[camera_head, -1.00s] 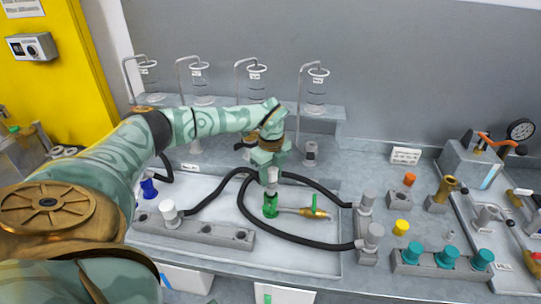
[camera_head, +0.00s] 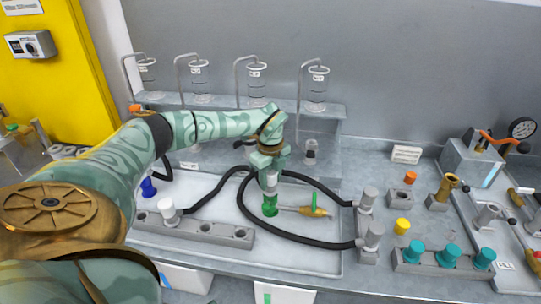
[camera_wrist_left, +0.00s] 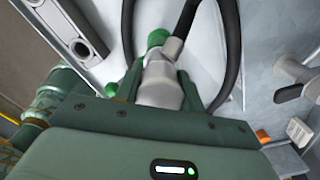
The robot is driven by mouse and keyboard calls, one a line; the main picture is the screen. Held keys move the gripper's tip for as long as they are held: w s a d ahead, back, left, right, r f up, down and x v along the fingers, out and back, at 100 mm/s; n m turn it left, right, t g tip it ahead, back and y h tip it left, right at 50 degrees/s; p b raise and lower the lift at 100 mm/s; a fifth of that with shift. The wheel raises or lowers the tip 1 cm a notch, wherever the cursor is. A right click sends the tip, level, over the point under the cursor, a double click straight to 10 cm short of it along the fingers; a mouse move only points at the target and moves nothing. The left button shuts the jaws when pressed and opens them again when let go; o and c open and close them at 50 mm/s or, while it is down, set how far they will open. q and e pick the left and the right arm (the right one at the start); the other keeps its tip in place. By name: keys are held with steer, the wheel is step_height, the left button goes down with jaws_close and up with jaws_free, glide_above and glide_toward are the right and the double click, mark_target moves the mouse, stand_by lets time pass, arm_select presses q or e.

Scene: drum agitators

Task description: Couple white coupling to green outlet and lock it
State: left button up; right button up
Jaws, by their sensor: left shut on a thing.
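The white coupling (camera_head: 271,181) is held in my left gripper (camera_head: 270,176), which points down from above. It also shows in the left wrist view (camera_wrist_left: 162,82), gripped between the fingers, with a black hose at its side. The green outlet (camera_head: 270,205) stands directly below the coupling, on a brass valve with a green lever (camera_head: 314,203). Its green also shows just past the coupling in the left wrist view (camera_wrist_left: 158,38). Coupling and outlet look in line and touching; whether they are locked I cannot tell. My right gripper is not in view.
A grey holder rail (camera_head: 210,231) with another white coupling (camera_head: 168,207) lies at the left of the white tray. Black hoses (camera_head: 290,236) loop around the outlet. A blue fitting (camera_head: 148,187), a yellow cap (camera_head: 402,226) and teal caps (camera_head: 449,256) stand around. Glass vessels (camera_head: 256,84) line the back.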

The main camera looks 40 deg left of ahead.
arm_select(q)
steer(key=shift+f, duration=0.35)
stand_by(0.4)
steer(key=o, duration=1.3)
steer(key=shift+c, duration=0.2)
steer(key=shift+c, duration=0.4)
step_height(320, 180, up, 10)
steer(key=p, duration=0.9)
steer(key=shift+r+p, duration=0.15)
steer(key=shift+p, duration=0.2)
